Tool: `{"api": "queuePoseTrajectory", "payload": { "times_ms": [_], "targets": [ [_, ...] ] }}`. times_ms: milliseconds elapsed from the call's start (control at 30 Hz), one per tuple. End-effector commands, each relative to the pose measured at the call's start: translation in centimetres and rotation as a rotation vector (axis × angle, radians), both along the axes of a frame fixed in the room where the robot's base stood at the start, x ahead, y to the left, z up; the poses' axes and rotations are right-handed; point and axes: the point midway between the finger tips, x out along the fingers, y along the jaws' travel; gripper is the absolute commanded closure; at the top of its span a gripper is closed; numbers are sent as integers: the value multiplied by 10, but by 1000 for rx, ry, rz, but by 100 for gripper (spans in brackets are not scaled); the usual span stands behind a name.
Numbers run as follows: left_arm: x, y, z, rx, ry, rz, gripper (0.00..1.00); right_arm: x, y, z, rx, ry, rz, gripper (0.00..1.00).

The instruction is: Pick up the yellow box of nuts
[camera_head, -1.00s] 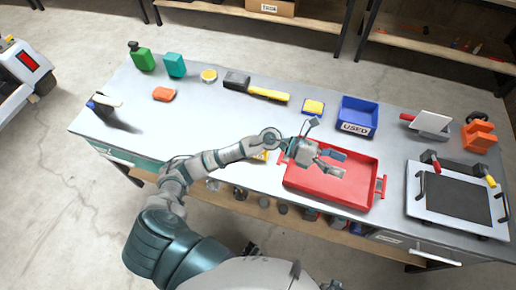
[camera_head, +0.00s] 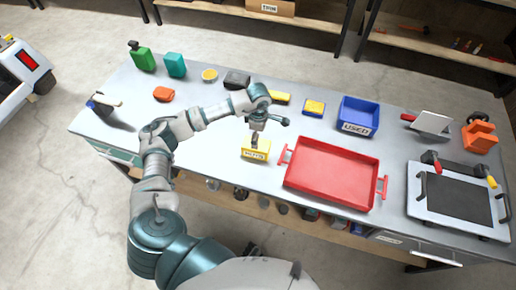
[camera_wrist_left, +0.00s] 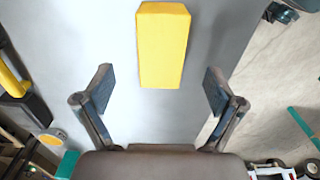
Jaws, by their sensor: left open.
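The yellow box of nuts (camera_head: 255,152) stands on the grey workbench near its front edge, just left of the red tray. A white label with dark print shows on its front. My left gripper (camera_head: 255,134) hangs over the box, pointing down, and partly hides its top. In the left wrist view the yellow box (camera_wrist_left: 163,45) lies ahead of the open fingers (camera_wrist_left: 159,88), roughly centred between them sideways. The fingers look empty, and the box is not between the tips. My right gripper is in neither view.
The red tray (camera_head: 333,172) is empty, close to the box's right. A blue bin (camera_head: 358,117) marked USED and a small yellow-and-blue box (camera_head: 314,107) stand behind. Green containers (camera_head: 143,57) are at back left. Bare bench lies left of the box.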

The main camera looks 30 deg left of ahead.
Motion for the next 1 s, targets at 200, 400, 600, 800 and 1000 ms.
{"api": "queuePoseTrajectory", "payload": {
  "times_ms": [200,400,600,800,1000],
  "targets": [
    [0,0,-26,-1,0,2,6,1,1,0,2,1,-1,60],
    [-2,-2,-39,2,1,2,6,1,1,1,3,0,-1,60],
    [-4,-1,-71,2,3,0,6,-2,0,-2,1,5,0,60],
    [-3,2,-79,-1,-1,2,6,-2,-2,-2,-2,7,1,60],
    [-4,3,-79,-1,-1,2,36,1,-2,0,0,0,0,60]
  ]
}}
